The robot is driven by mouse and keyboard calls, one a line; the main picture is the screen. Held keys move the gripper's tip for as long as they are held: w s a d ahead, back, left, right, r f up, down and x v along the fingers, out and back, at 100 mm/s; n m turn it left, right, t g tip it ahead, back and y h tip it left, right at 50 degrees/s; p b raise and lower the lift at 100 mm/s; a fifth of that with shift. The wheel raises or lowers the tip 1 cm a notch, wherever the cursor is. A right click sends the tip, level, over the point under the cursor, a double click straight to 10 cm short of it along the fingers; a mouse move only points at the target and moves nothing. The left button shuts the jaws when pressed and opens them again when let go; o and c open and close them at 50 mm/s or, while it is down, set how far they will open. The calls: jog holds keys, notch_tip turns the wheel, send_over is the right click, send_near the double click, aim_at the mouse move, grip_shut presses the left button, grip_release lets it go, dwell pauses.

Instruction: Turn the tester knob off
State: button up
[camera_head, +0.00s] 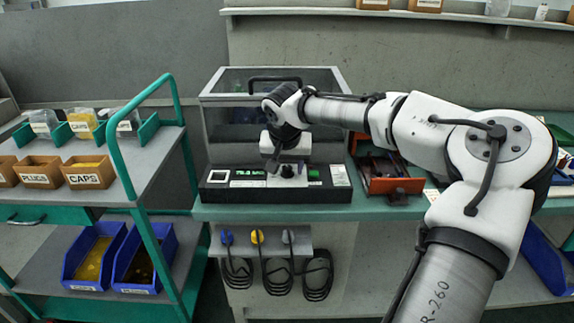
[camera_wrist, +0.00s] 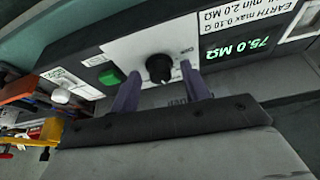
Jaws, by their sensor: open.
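The tester (camera_head: 275,189) is a long black box on the green bench, in front of a clear-walled enclosure. Its black round knob (camera_wrist: 159,68) sits on a white panel in the wrist view. In the head view the knob (camera_head: 287,170) is partly covered by my arm's end. My gripper (camera_wrist: 160,92) is open, with one purple finger on each side below the knob; I cannot tell whether they touch it. A green display (camera_wrist: 237,48) reads 75.0 MΩ. A green button (camera_wrist: 110,77) is on the other side of the knob.
A red tray (camera_head: 388,180) with tools stands right of the tester. A teal-framed cart (camera_head: 150,150) with labelled bins stands at the left. The clear-walled enclosure (camera_head: 222,120) is behind the tester. Coiled leads (camera_head: 275,272) hang below the bench.

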jog(key=c, duration=1)
jog(key=shift+r+n+p, duration=0.15)
jog(key=shift+n+p, duration=0.35)
jog(key=shift+p, duration=0.55)
jog(key=shift+n+y+p, duration=0.5)
jog(key=shift+n+p, duration=0.1)
jog(key=shift+p, duration=0.45)
jog(key=n+y+p, duration=0.1)
jog(key=n+p, duration=0.3)
jog(key=n, duration=0.1)
jog(key=shift+d+g+y+p, duration=0.2)
jog(key=shift+g+y+p, duration=0.2)
jog(key=n+g+y+p, duration=0.1)
jog(key=n+p, duration=0.1)
jog(key=n, duration=0.2)
jog(key=shift+w+d+p, duration=0.1)
jog(key=shift+p, duration=0.2)
jog(key=shift+w+d+n+g+y+p, duration=0.15)
jog(key=shift+n+g+p, duration=0.25)
jog(key=shift+n, duration=0.8)
jog(key=shift+a+n+g+y+p, duration=0.1)
jog(key=shift+n+g+y+p, duration=0.25)
jog(key=shift+n, duration=0.85)
jog(key=shift+f, duration=0.2)
